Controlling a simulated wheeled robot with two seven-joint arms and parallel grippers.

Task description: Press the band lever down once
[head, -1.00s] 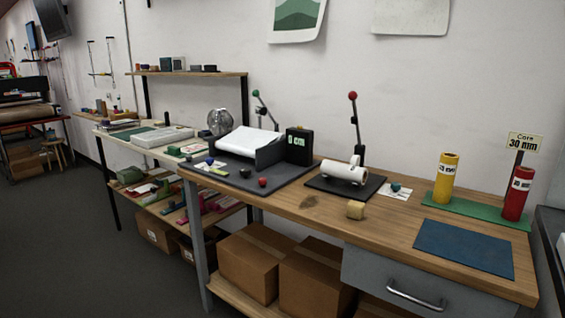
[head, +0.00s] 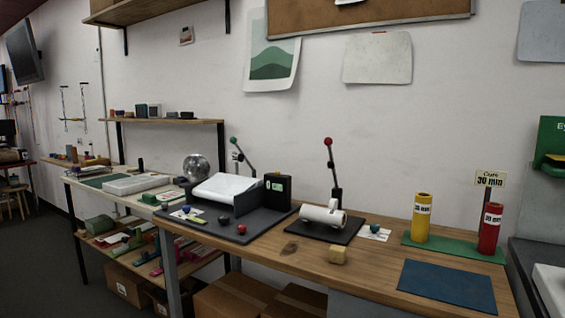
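Two levers stand on the wooden bench, and I cannot tell from the picture which is the band lever. One lever has a red knob (head: 328,141) on a black stem and rises steeply behind a white roll (head: 323,215) on a dark base plate (head: 335,235). The other lever has a green knob (head: 234,140) and leans up to the left behind a machine with a white sheet (head: 226,187). A black box with a small lit display (head: 278,189) stands between them. Both levers are up. Neither of my grippers is in view.
A yellow tube (head: 422,217) and a red tube (head: 490,230) stand on a green strip (head: 410,240) at the right. A blue mat (head: 446,286) lies in front of them. Cardboard boxes (head: 238,300) are below.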

